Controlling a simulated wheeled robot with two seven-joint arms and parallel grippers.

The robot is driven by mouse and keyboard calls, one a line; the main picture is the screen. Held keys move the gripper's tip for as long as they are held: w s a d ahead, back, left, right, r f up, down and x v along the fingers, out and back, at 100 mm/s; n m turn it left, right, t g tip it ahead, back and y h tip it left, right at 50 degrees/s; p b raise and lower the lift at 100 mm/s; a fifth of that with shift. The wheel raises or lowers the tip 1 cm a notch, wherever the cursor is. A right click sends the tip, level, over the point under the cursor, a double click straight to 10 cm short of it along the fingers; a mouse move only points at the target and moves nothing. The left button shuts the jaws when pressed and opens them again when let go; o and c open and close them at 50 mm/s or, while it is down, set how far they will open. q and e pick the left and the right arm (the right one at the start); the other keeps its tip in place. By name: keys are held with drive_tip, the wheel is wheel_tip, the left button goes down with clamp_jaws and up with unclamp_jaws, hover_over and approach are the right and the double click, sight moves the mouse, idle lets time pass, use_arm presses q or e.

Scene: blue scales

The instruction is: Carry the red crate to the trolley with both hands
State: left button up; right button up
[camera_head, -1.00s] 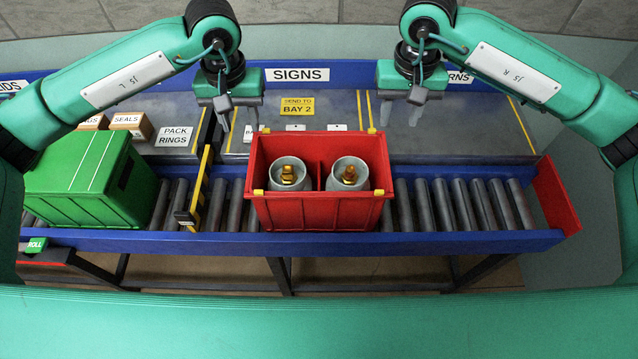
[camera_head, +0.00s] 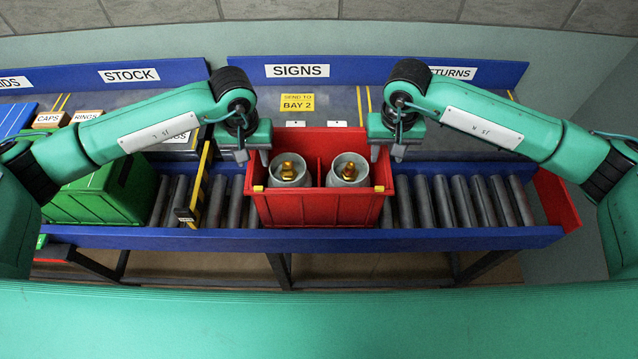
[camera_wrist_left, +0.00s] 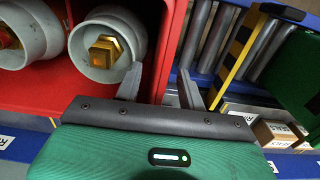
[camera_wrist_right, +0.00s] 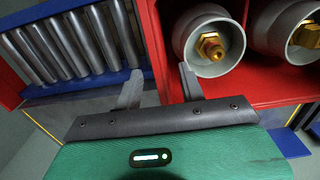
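The red crate (camera_head: 320,210) sits on the roller conveyor and holds two grey canisters (camera_head: 287,173) with brass fittings, one on each side of a divider. My left gripper (camera_head: 253,158) is open at the crate's left side wall. In the left wrist view, its fingers stand on either side of the wall (camera_wrist_left: 171,45). My right gripper (camera_head: 387,157) is open at the right side wall. In the right wrist view, its fingers stand on either side of that wall (camera_wrist_right: 158,45). I cannot tell whether any finger touches the crate. No trolley is in view.
A green crate (camera_head: 95,195) stands to the left on the conveyor, beyond a yellow-black barrier (camera_head: 197,185). Bare rollers (camera_head: 460,200) lie to the right, ending at a red end plate (camera_head: 557,200). A blue rail (camera_head: 300,241) runs along the front. A signed shelf is behind.

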use_arm(q)
drive_tip(key=shift+f, duration=0.25)
use_arm(e)
drive_tip(key=shift+f, duration=0.25)
use_arm(q)
clamp_jaws()
use_arm(e)
clamp_jaws()
use_arm(q)
drive_tip(key=shift+w+r, duration=0.1)
drive_tip(key=shift+r, duration=0.15)
use_arm(e)
drive_tip(key=shift+w+r, duration=0.1)
drive_tip(key=shift+r, duration=0.15)
